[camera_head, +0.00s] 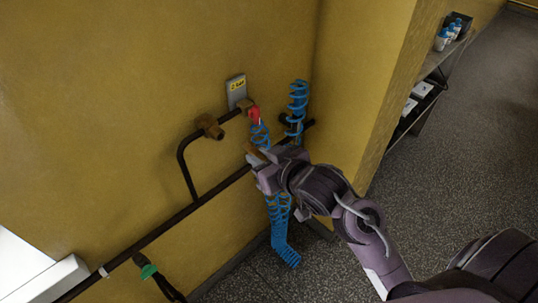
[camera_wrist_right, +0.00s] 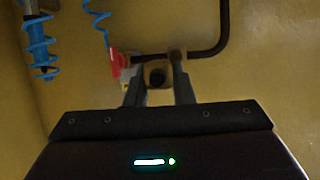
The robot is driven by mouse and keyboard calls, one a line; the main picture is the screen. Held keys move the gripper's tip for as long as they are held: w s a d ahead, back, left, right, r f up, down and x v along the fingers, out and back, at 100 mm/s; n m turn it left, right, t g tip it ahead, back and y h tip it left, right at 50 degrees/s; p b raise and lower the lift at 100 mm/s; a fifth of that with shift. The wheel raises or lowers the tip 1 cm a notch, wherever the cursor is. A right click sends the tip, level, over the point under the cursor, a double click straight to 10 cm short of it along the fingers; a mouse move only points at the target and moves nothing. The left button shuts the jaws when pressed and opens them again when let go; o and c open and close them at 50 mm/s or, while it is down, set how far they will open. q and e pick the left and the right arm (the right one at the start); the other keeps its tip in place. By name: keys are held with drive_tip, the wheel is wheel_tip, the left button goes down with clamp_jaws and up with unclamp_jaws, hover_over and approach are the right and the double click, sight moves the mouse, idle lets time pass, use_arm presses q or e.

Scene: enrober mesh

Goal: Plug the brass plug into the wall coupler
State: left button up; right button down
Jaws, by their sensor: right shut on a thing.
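My right gripper (camera_head: 254,155) is near the wall, at the centre of the head view, and shut on a brownish piece (camera_head: 254,149) that looks like the brass plug, mostly hidden by the fingers. A brass fitting (camera_head: 210,126), which looks like the wall coupler, sits on the black pipe up and left of the gripper, apart from it. In the right wrist view a dark round brass-edged end (camera_wrist_right: 156,75) shows between the fingertips; I cannot tell whether it is plug or coupler. My left gripper is out of view.
A red piece (camera_head: 254,115) with a blue coiled hose (camera_head: 259,135) is near the label plate (camera_head: 236,88). Another blue coil (camera_head: 298,103) hangs right. A long black pipe (camera_head: 150,237) crosses the wall. A shelf (camera_head: 437,60) stands beyond the corner.

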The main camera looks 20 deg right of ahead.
drive_tip(key=shift+s+f+n+y, duration=0.2)
drive_tip(key=shift+s+n+y, duration=0.1)
drive_tip(key=shift+y, duration=0.1)
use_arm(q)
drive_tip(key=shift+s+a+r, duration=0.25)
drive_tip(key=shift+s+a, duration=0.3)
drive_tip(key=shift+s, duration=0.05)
use_arm(e)
drive_tip(key=shift+s+a+f+n+y, duration=0.3)
drive_tip(key=shift+s+a+n, duration=0.1)
drive_tip(key=shift+s+a, duration=0.1)
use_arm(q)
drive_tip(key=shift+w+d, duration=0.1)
use_arm(e)
drive_tip(key=shift+w+d, duration=0.15)
drive_tip(key=shift+r+g+p, duration=0.1)
drive_tip(key=shift+g+p, duration=0.2)
drive_tip(key=shift+p, duration=0.35)
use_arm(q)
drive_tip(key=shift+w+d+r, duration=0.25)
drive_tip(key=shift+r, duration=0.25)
use_arm(e)
drive_tip(key=shift+w+a, duration=0.35)
drive_tip(key=shift+w, duration=0.55)
drive_tip(key=shift+w+a, duration=0.3)
drive_tip(key=shift+w, duration=0.6)
drive_tip(key=shift+w+a, duration=0.35)
drive_tip(key=shift+w, duration=0.55)
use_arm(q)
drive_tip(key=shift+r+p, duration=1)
